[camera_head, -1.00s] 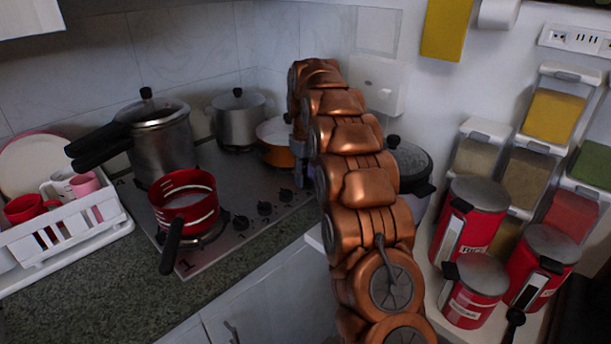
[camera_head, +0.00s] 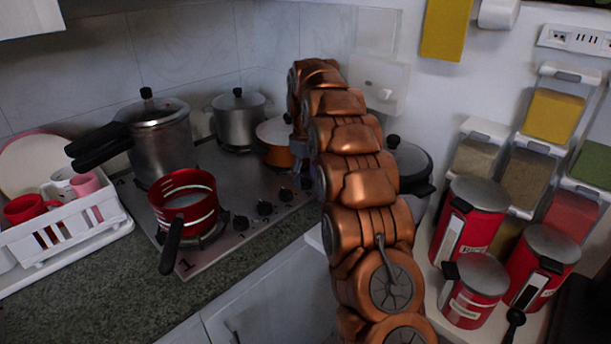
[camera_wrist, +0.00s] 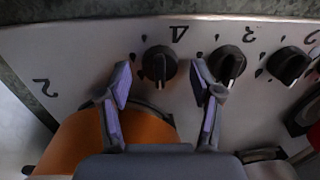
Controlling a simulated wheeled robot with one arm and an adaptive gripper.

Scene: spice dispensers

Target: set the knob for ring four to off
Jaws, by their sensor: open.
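The knob for ring four (camera_wrist: 159,64) is black and round, on the metal front strip of the stove beside a printed 4, which appears upside down in the wrist view. Its raised grip runs roughly up and down there. My gripper (camera_wrist: 162,78) is open, with one finger on each side of this knob. I cannot tell whether either finger touches it. The right finger is close to the knob for ring three (camera_wrist: 228,65). In the head view, my arm hides most of my gripper and the ring four knob; other knobs (camera_head: 264,208) show.
An orange pan (camera_wrist: 110,140) lies close below my gripper in the wrist view. A red pot (camera_head: 185,205), a pressure cooker (camera_head: 160,145) and a steel pot (camera_head: 238,122) stand on the stove (camera_head: 222,178). Red canisters (camera_head: 468,225) stand at right.

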